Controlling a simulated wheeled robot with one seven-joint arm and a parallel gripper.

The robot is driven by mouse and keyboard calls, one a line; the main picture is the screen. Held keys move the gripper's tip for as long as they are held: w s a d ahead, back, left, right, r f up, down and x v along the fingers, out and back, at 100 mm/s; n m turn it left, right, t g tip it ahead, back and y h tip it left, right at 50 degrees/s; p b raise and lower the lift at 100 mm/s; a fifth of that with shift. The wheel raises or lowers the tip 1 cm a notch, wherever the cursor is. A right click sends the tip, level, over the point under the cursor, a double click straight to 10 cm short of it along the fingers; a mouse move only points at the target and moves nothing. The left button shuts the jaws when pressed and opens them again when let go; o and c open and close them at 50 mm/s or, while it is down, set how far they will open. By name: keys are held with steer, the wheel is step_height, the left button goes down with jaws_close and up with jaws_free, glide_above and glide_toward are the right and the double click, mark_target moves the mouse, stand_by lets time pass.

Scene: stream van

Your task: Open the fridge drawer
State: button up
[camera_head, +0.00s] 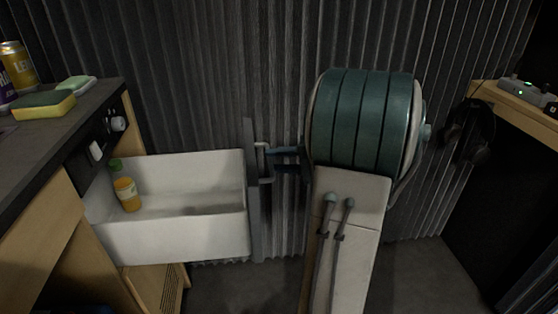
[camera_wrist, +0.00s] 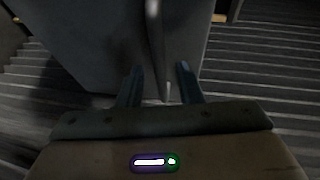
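The fridge drawer (camera_head: 175,240) is a white bin standing far out of the cabinet at left. Its dark grey front panel (camera_head: 252,200) is seen nearly edge-on in the head view and fills the upper part of the wrist view (camera_wrist: 100,50). A bottle with orange contents and a green cap (camera_head: 126,193) stands inside. My gripper (camera_head: 270,165) is at the outer face of the front panel, beside the handle (camera_head: 262,150). In the wrist view its two fingers (camera_wrist: 160,82) are apart, with the pale bar handle (camera_wrist: 155,20) between them and gaps visible on both sides.
The cabinet counter (camera_head: 50,140) at left holds a sponge (camera_head: 45,104), a green-and-white block (camera_head: 76,84) and cans (camera_head: 18,66). Knobs (camera_head: 118,123) sit on its front. A shelf (camera_head: 525,110) with headphones (camera_head: 470,130) is at right. The corrugated wall (camera_head: 210,80) stands close behind.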

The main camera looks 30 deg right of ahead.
steer(key=p+v, duration=0.3)
steer(key=v, duration=1)
steer(key=shift+s+d, duration=0.25)
steer(key=shift+r, duration=0.15)
steer(key=a+r+n+g+h+p, duration=0.1)
steer(key=a+r+n+g+p, duration=0.1)
steer(key=a+r+g+p, duration=0.6)
steer(key=a+r+n+g+h+p, duration=0.1)
steer(key=a+r+p, duration=0.2)
steer(key=a+p, duration=0.55)
steer(key=s+a+r+n+h+p, duration=0.2)
steer(key=a+r+h+p, duration=0.2)
steer(key=a+r+p, duration=0.1)
steer(key=s+a+r+n+h+p, duration=0.3)
steer(key=a+r+h+p, duration=0.2)
steer(key=r+p, duration=0.3)
steer(key=shift+a+r+p, duration=0.35)
steer(key=shift+a+p, duration=0.2)
steer(key=shift+p, duration=0.1)
